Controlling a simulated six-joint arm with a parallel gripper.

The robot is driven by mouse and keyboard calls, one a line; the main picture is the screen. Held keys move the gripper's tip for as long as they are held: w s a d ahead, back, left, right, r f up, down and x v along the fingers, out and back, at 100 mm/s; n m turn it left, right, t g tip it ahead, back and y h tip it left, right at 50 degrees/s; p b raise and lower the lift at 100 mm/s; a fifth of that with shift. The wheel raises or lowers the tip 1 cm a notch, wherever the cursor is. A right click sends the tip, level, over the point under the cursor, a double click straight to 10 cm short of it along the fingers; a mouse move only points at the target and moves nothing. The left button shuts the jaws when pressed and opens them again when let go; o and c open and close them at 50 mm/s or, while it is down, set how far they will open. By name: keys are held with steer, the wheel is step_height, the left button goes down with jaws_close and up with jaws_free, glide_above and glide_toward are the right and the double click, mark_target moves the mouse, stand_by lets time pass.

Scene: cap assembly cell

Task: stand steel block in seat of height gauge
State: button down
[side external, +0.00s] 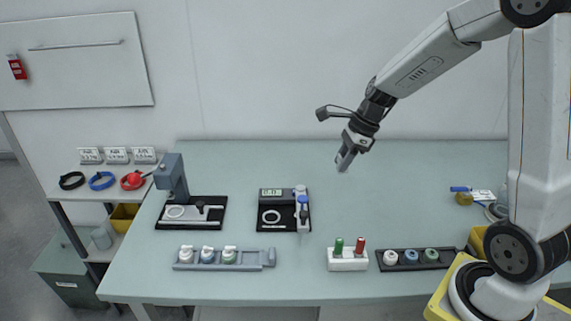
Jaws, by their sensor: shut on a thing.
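My gripper (345,161) hangs in the air above the back middle of the bench, right of the height gauge. It points down and is shut on a small pale grey piece, which looks like the steel block; the fingers hide most of it. The height gauge (291,226) has a black base, a small display at its back left, and a blue and white post on its right side. My gripper is well apart from the gauge.
A blue-grey press (173,177) on a black base stands left of the gauge. In front are a grey rack (265,259) with capped bottles, a white block (347,263) with green and red plugs, and a dark tray (400,267) with caps. The bench beneath my gripper is clear.

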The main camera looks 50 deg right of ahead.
steer(key=w+a+n+g+y, duration=0.1)
steer(key=w+a+n+g, duration=0.1)
steer(key=w+a+n, duration=0.8)
steer(key=w+f+m, duration=0.3)
steer(key=w+f, duration=0.1)
steer(key=f, duration=0.4)
steer(key=shift+a+f, duration=0.35)
steer(key=shift+f, duration=0.05)
steer(key=shift+f, duration=0.1)
steer(key=shift+f, duration=3.2)
steer(key=shift+f, duration=0.7)
steer(key=shift+c, duration=1.6)
jaws_free()
steer(key=shift+s, duration=0.1)
